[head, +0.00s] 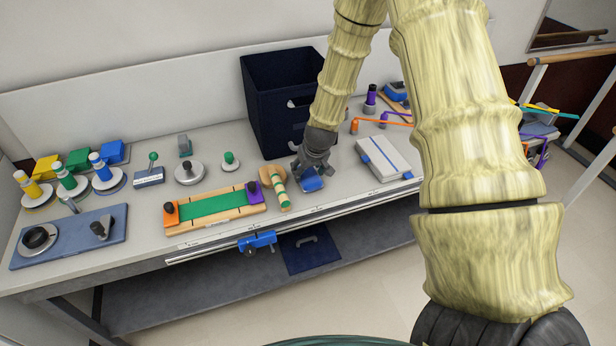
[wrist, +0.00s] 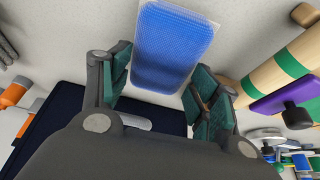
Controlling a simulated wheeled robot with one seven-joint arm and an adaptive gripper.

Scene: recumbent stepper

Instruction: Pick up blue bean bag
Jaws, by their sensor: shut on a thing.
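The blue bean bag (head: 312,184) is a small blue textured pad near the front edge of the table. My gripper (head: 314,166) reaches down over it from above and is shut on it. In the wrist view the bag (wrist: 170,45) lies between the two green-padded fingers of my gripper (wrist: 163,82), with its far part sticking out beyond them. Part of the bag is hidden by the gripper in the head view. I cannot tell whether it touches the table or is slightly lifted.
A dark navy bin (head: 272,95) stands just behind my gripper. A wooden piece with green bands (head: 281,193) lies close on the left. A grey box with a blue strap (head: 378,165) lies to the right. A blue clamp (head: 257,241) sits on the front rail.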

